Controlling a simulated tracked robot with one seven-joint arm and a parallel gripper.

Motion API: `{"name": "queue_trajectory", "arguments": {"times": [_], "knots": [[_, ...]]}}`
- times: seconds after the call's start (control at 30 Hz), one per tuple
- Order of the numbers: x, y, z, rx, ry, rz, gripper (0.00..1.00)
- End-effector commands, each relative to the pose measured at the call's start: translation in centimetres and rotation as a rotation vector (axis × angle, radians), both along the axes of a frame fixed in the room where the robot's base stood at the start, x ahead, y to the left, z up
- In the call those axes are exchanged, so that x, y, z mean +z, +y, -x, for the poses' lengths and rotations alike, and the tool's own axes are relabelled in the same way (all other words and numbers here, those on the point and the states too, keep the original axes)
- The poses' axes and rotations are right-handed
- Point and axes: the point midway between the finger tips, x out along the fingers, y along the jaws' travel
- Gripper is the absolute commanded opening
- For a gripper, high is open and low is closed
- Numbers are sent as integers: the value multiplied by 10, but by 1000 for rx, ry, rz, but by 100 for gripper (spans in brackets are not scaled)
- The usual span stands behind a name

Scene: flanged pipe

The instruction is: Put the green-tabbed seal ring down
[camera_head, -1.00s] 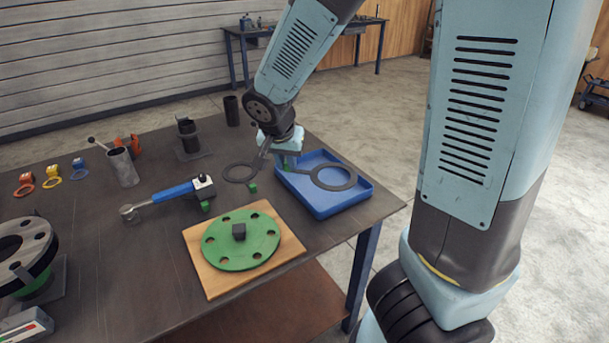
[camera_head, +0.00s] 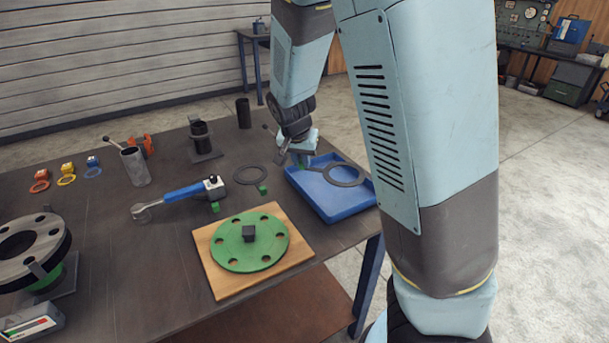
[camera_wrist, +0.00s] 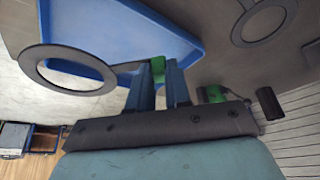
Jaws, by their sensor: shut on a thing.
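My gripper (camera_head: 305,162) is shut on the green tab (camera_wrist: 157,68) of a dark flat seal ring (camera_head: 344,184). The ring sticks out to the right of the gripper in the head view, over the blue tray (camera_head: 332,212). In the wrist view the held ring (camera_wrist: 33,70) lies to the left and overlaps the tray's blue edge (camera_wrist: 180,22). It appears held above the tray; the exact gap cannot be told. A second dark ring (camera_head: 238,180) with a green tab (camera_head: 262,189) lies on the table left of the tray.
A green flange disc (camera_head: 228,250) with a dark block sits on a wooden board (camera_head: 215,280) in front. A blue-handled tool (camera_head: 182,193) lies to the left. Dark cylinders (camera_head: 243,113) stand behind. The tray is near the table's right edge.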

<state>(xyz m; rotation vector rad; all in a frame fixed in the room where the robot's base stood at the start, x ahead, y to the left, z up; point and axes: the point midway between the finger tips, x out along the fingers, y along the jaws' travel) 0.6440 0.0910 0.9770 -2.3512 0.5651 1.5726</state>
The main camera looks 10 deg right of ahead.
Motion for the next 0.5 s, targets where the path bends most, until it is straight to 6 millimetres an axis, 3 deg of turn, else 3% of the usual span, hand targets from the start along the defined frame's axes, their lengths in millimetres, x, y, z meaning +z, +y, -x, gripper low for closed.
{"name": "queue_trajectory", "arguments": {"times": [0.5], "knots": [[-36,-15,-35,-3,0,1,0]]}}
